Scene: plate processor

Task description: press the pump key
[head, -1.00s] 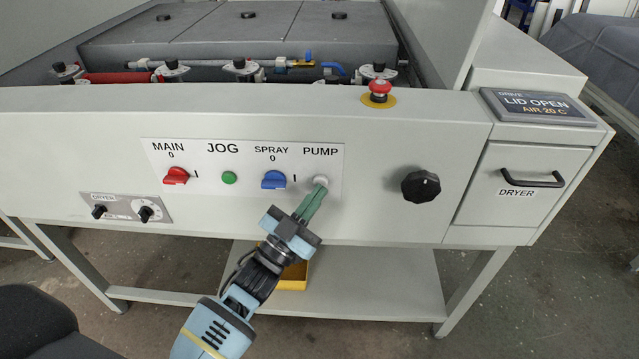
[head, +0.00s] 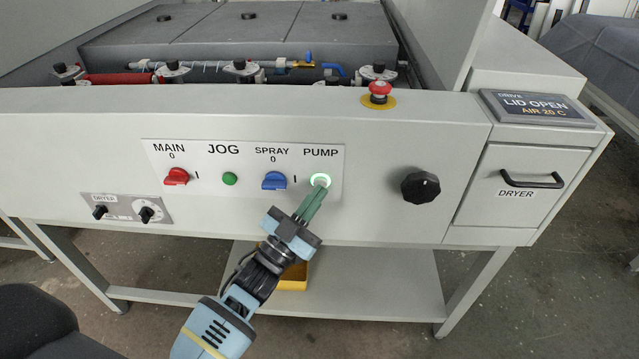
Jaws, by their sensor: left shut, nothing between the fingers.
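The pump key (head: 320,179) is a round button under the PUMP label on the white panel (head: 250,199). A ring of it glows green-white. My left gripper (head: 318,189) is shut and empty. Its green fingertips are at the lower edge of the key and hide part of it. Whether they press on it or only touch it, I cannot tell. My right gripper is not in view.
Left of the key are the blue SPRAY switch (head: 274,180), the green JOG button (head: 230,179) and the red MAIN switch (head: 176,176). A black knob (head: 420,187) is to the right. A red emergency button (head: 379,91) stands above. The display (head: 538,107) reads LID OPEN.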

